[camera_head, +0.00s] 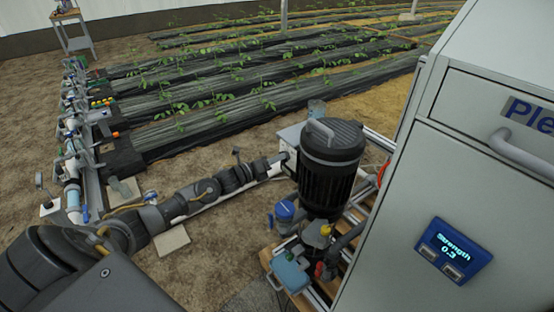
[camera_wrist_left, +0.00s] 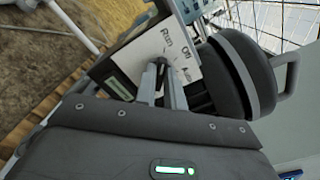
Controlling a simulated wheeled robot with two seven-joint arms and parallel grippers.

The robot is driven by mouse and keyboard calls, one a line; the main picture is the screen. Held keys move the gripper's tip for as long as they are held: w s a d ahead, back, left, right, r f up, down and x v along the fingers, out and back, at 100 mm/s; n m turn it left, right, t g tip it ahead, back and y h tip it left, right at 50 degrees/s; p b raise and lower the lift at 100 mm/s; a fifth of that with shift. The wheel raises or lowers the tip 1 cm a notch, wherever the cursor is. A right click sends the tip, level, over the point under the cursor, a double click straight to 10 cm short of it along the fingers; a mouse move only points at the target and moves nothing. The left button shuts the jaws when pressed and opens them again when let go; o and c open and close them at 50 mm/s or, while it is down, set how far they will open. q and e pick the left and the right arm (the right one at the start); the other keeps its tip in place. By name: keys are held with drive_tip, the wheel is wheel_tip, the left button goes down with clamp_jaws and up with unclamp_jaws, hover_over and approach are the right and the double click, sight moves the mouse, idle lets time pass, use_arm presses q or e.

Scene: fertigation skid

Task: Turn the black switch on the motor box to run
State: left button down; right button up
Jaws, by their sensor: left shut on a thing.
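The motor box (camera_head: 291,138) is a pale box beside the black motor (camera_head: 333,160) in the head view. In the left wrist view its white face (camera_wrist_left: 190,73) carries the words Run, Off and what looks like Auto around the switch. My left gripper (camera_head: 281,158) reaches the face of the box. In the left wrist view its fingers (camera_wrist_left: 162,68) are shut on the black switch (camera_wrist_left: 162,61) between the labels. The fingers cover most of the switch, so I cannot tell which label it points to. My right gripper is in neither view.
A blue-capped fitting (camera_head: 285,210) and pipework stand below the motor. A valve manifold (camera_head: 75,150) is at left, with planted rows behind.

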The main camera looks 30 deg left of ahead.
use_arm(q)
drive_tip(key=c, duration=1.5)
unclamp_jaws()
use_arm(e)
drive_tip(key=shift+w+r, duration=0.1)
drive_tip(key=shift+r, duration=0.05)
use_arm(q)
drive_tip(key=v, duration=1.1)
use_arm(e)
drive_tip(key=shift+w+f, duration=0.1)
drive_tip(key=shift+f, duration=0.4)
use_arm(q)
drive_tip(key=shift+f, duration=0.1)
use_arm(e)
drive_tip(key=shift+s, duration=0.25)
